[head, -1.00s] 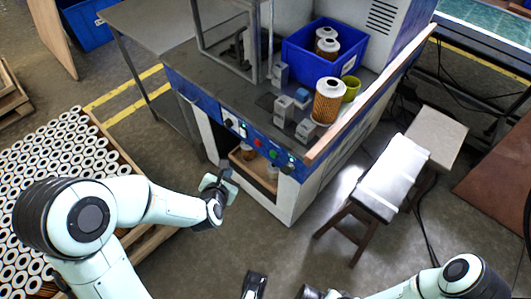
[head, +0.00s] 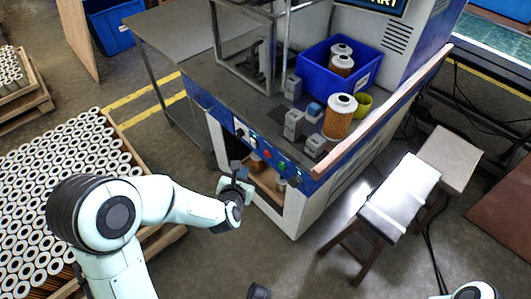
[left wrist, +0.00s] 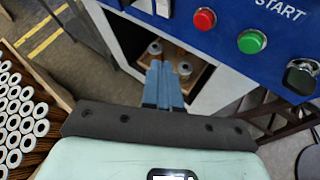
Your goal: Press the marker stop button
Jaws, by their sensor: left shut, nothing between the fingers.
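The red button (head: 267,154) is on the blue front panel of the machine, left of a green button (head: 281,165). In the left wrist view the red button (left wrist: 205,19) is at the top, and the green button (left wrist: 251,41) is under the word START. No label for the red button is readable. My left gripper (head: 236,168) is shut and empty, in front of the panel and apart from it. Its blue-grey fingertips (left wrist: 163,76) show below and left of the red button. A dark tip (head: 259,291) at the bottom edge may be my right gripper, mostly cut off.
Below the panel is an open bay with a box of cartridges (left wrist: 178,57). The worktop holds a blue bin (head: 322,67), a cartridge (head: 339,116) and grey fixtures. A stool (head: 400,195) stands right. A pallet of cartridges (head: 60,180) is left.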

